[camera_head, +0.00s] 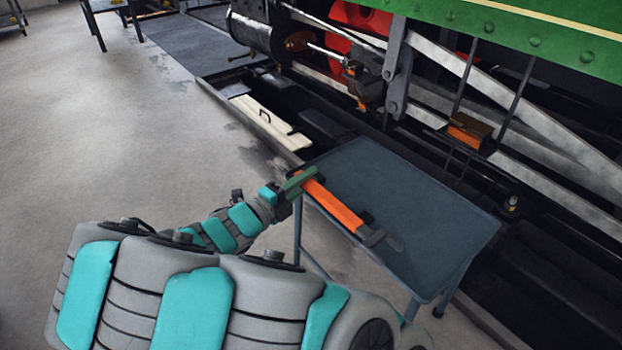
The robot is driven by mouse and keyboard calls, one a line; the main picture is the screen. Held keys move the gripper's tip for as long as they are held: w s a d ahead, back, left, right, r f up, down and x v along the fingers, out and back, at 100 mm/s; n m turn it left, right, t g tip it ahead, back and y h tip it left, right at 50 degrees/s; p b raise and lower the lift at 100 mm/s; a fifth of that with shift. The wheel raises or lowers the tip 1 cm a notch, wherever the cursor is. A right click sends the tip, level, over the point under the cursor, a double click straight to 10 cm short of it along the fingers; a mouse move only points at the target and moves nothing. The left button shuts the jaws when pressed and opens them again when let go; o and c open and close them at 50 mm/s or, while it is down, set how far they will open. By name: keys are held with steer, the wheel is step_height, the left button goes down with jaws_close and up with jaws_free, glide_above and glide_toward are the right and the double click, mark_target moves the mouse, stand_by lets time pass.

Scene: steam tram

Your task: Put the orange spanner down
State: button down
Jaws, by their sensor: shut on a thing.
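The orange spanner (333,207) has an orange handle and a dark grey head at its lower right end. My gripper (309,178) is shut on its upper left end. The spanner is over the left part of a blue-grey table (425,202), with its head towards the table's near edge. I cannot tell whether the spanner touches the table top or hangs just above it.
The rest of the table top is bare. Behind it stands the tram with a green side panel (520,37), rods and linkages. A dark pit runs beside the tram, with a pale board (265,122) at its edge. Open grey floor (120,120) lies to the left.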

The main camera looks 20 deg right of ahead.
steer(key=w+f+b, duration=0.1)
steer(key=w+f, duration=0.1)
steer(key=w, duration=0.5)
steer(key=w+f+b, duration=0.1)
steer(key=w+f, duration=0.2)
steer(key=w, duration=0.5)
steer(key=shift+w, duration=0.3)
steer(key=c, duration=0.7)
jaws_free()
steer(key=shift+f, duration=0.1)
steer(key=shift+c, duration=0.2)
steer(key=p+v, duration=0.1)
steer(key=v, duration=1.1)
